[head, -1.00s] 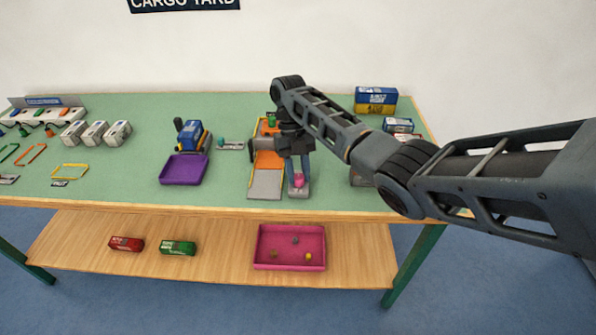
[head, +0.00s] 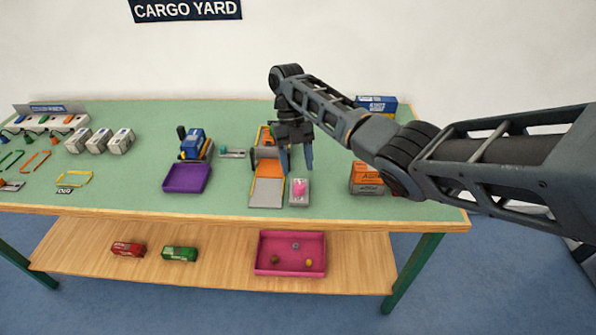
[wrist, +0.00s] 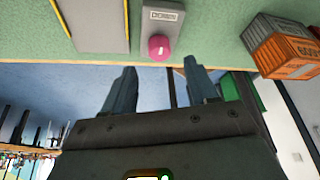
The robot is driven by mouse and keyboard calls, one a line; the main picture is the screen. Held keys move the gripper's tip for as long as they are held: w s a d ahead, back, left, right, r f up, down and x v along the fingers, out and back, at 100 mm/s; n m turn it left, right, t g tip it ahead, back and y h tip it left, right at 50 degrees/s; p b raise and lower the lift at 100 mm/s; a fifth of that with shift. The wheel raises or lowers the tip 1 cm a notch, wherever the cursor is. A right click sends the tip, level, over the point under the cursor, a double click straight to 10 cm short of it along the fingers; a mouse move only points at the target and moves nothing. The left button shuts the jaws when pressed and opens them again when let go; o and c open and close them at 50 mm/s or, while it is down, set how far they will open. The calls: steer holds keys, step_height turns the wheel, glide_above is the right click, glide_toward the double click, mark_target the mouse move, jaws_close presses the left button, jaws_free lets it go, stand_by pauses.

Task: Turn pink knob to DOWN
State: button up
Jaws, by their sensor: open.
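The pink knob (head: 299,187) sits on a small grey box near the table's front edge, right of the orange and grey ramp. In the wrist view the knob (wrist: 158,47) has a pale pointer mark, and a label on its grey base (wrist: 163,16) appears to read DOWN. My gripper (head: 297,169) is open and empty, its fingers pointing down above and behind the knob in the head view. In the wrist view the fingertips (wrist: 158,72) stand apart, one on each side of the knob in the picture, with a gap between them and it.
The ramp (head: 267,190) is close on the left. Orange and grey crates (head: 367,178) stand to the right. A purple tray (head: 187,178) and a blue vehicle (head: 194,146) are further left. A pink tray (head: 262,262) rests on the lower shelf.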

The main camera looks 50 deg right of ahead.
steer(key=shift+v, duration=1.2)
